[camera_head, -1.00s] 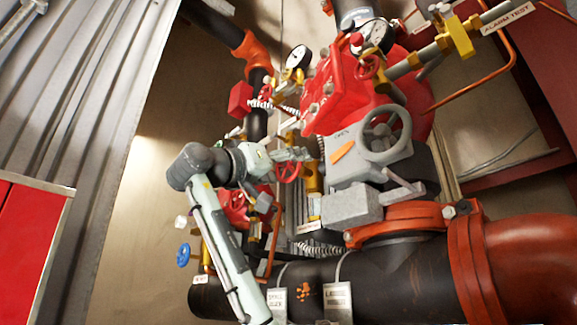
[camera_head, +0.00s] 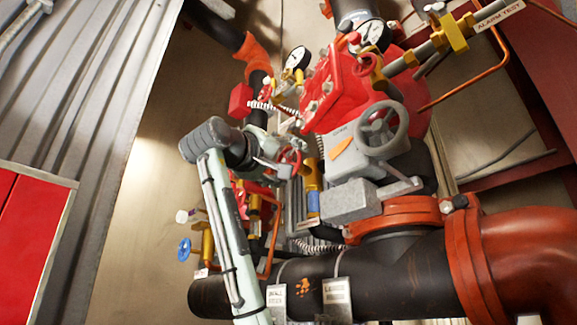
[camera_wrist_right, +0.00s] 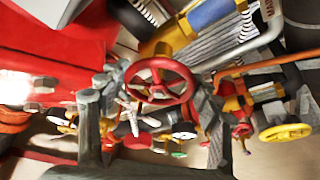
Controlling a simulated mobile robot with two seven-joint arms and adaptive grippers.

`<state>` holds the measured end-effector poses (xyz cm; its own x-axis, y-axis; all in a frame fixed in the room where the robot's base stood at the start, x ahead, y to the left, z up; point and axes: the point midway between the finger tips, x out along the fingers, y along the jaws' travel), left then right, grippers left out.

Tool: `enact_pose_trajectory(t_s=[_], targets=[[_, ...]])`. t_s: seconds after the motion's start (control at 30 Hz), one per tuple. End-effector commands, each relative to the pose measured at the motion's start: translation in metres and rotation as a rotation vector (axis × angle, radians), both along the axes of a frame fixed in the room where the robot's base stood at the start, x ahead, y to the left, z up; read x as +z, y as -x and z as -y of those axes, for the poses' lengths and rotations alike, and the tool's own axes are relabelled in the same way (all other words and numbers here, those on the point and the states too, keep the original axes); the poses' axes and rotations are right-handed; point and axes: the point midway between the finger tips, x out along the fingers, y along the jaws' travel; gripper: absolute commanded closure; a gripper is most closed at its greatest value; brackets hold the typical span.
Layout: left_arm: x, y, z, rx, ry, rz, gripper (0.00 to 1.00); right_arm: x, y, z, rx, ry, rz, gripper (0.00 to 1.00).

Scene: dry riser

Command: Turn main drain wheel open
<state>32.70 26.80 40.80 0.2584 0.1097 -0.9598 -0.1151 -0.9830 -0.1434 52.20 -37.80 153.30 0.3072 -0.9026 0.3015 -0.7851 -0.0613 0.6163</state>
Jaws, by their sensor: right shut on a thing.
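The red drain wheel (camera_head: 296,157) sits on a brass valve, left of the large grey handwheel. In the right wrist view the red wheel (camera_wrist_right: 160,70) is large, with its spokes and hub visible. My right gripper (camera_head: 281,163) is at this wheel in the head view. In the right wrist view my right gripper (camera_wrist_right: 156,92) has one grey finger on each side of the wheel and is shut on it. The contact points are partly hidden. My left gripper is not in view.
A grey handwheel (camera_head: 382,130) on a grey gearbox stands right of the gripper, above an orange pipe coupling (camera_head: 400,218). A blue wheel (camera_head: 184,250) is lower left. A yellow wheel (camera_wrist_right: 285,132) shows in the wrist view.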

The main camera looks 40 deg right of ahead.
Motion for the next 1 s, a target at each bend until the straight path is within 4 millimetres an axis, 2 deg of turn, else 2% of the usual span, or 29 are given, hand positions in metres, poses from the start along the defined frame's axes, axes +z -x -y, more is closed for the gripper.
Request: enact_pose_trajectory(t_s=[0.33, 0.83, 0.87, 1.0], targets=[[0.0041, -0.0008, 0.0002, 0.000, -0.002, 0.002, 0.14, 0.0006, 0.0001, -0.0006, 0.002, 0.011, -0.134, 0.64], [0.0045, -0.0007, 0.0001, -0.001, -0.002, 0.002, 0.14, 0.0008, 0.0001, -0.0004, 0.001, 0.012, -0.152, 0.64], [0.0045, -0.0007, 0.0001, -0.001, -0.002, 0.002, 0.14, 0.0009, 0.0001, -0.0003, 0.001, 0.012, -0.151, 0.32], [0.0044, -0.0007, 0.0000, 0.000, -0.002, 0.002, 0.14, 0.0007, 0.0001, -0.0003, 0.001, 0.012, -0.151, 0.14]])
